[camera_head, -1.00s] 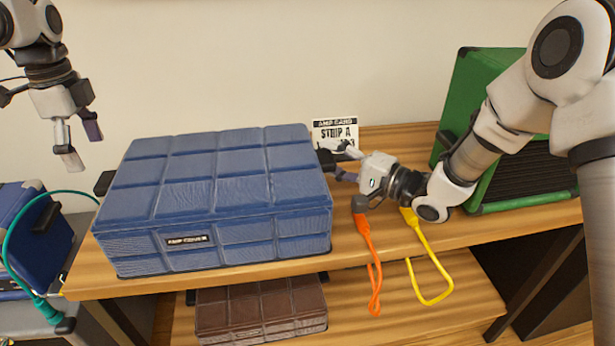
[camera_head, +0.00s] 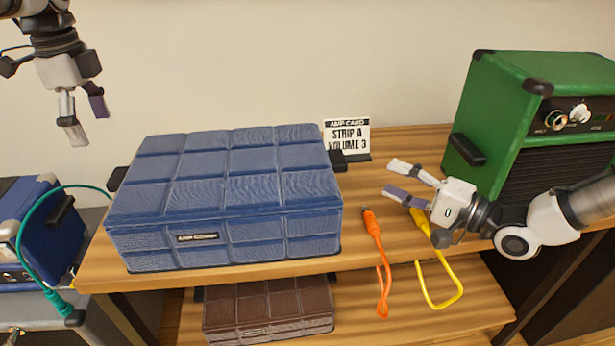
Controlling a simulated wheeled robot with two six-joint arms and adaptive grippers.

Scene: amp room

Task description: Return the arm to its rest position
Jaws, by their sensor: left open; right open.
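My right gripper (camera_head: 402,182) is open and empty, above the wooden shelf top, to the right of the blue quilted case and in front of the green amp. Its fingers point left and touch nothing that I can see. My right arm comes in from the right edge, in front of the green amp. My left gripper (camera_head: 84,120) hangs at the upper left in front of the wall, fingers down, open and empty. The blue case (camera_head: 230,190) lies closed on the shelf top.
A green amp (camera_head: 500,110) stands at the right. An amp card (camera_head: 347,135) stands behind the blue case. An orange cable (camera_head: 377,250) and a yellow cable (camera_head: 432,280) hang over the front edge. A brown case (camera_head: 268,308) lies below. A blue amp (camera_head: 50,235) stands left.

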